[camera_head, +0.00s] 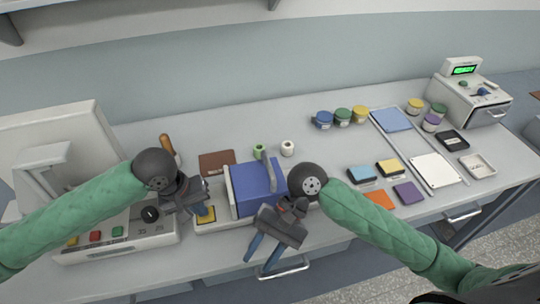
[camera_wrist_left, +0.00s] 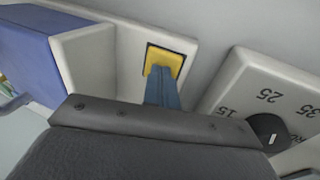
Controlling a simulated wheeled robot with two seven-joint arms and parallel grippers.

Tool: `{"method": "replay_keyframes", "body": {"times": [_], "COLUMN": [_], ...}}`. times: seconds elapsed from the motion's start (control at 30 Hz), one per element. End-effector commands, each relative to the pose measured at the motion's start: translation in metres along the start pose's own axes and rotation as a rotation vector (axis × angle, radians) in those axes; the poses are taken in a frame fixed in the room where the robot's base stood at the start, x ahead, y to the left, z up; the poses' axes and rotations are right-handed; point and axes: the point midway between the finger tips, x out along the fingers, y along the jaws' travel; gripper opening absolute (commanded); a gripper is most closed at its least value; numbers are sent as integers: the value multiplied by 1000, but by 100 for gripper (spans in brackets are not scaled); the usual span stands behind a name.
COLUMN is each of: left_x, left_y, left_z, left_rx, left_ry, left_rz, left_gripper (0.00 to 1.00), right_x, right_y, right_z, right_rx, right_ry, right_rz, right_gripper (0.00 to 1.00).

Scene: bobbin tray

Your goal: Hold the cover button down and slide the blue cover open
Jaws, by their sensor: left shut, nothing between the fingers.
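The blue cover (camera_head: 252,197) with its upright handle (camera_head: 268,170) sits on a white box at the table's front. It also shows at the left of the left wrist view (camera_wrist_left: 25,60). The yellow button (camera_head: 204,218) is on the white base just left of the cover. My left gripper (camera_head: 207,212) is shut and empty, its fingertips over the button; in the left wrist view they overlap the yellow pad (camera_wrist_left: 177,61). Whether the button is pressed down cannot be told. My right gripper (camera_head: 262,254) is open and empty in front of the cover, by the table's front edge.
A white machine with a black dial (camera_head: 150,214) and colored buttons stands close left of the base. A brown pad (camera_head: 217,163) and two small spools (camera_head: 287,148) lie behind the cover. Trays, jars and colored pads fill the right side.

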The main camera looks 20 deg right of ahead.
Motion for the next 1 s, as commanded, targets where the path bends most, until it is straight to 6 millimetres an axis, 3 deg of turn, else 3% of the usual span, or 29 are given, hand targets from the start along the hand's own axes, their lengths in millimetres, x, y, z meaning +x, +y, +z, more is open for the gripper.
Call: {"method": "replay_keyframes", "body": {"times": [0.1,0.4,0.6,1.0], "left_x": [0,0,0,0], "left_y": [0,0,0,0], "left_z": [0,0,0,0], "left_rx": [0,0,0,0], "left_ry": [0,0,0,0], "left_rz": [0,0,0,0], "left_gripper": [0,0,0,0], "right_x": [-34,-110,-139,-176], "right_y": [-16,-51,-67,-88], "right_z": [3,23,26,9], "right_rx": [47,162,136,-76], "right_ry": [28,83,144,310], "right_rz": [-11,-37,-9,127], "right_gripper": [36,36,36,36]}}
